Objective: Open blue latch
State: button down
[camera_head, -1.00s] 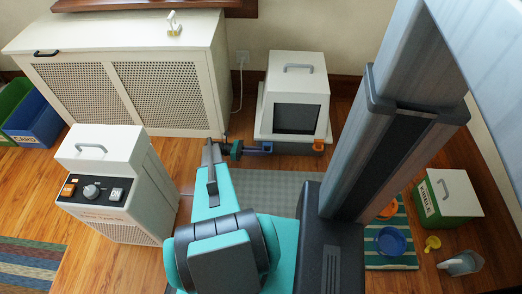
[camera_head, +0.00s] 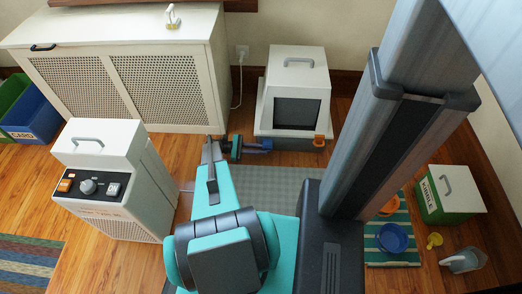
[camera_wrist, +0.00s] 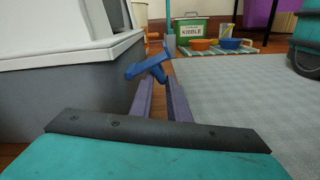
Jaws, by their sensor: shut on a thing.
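A pale litter box (camera_head: 291,75) with a hooded top and grey base stands against the back wall. The blue latch (camera_wrist: 147,68) is at its base, shown in the wrist view as crossed, tilted blue bars. In the head view it is a small blue piece (camera_head: 264,143) at the base's left front. My gripper (camera_wrist: 163,84) has its two purple fingers at the latch, one on each side, shut on it. It also shows small in the head view (camera_head: 256,147). The fingers partly hide the latch, so I cannot tell whether it is released.
An orange latch (camera_head: 319,140) is on the base's right. A white appliance (camera_head: 100,185) stands left of my arm. A grey mat (camera_head: 270,182) lies in front of the box. A kibble bin (camera_head: 450,193) and blue bowl (camera_head: 393,238) are at the right.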

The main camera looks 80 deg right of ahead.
jog(key=shift+a+f, duration=0.15)
jog(key=shift+a, duration=0.25)
jog(key=c, duration=1.8)
grip_release()
jog(key=shift+s, duration=0.1)
jog(key=shift+c, duration=0.2)
jog(key=shift+d, duration=0.15)
jog(key=w+b, duration=0.2)
jog(key=w, duration=0.2)
jog(key=w+b, duration=0.2)
jog(key=w, duration=0.2)
jog(key=w+a+b, duration=0.1)
jog(key=w+b, duration=0.1)
jog(key=w, duration=0.2)
jog(key=shift+w+a+r+b, duration=0.1)
jog(key=shift+w+b, duration=0.15)
jog(key=shift+w, duration=0.25)
jog(key=shift+w+a+r+b, duration=0.1)
jog(key=shift+w+b, duration=0.1)
jog(key=shift+w, duration=0.25)
jog(key=shift+r, duration=0.1)
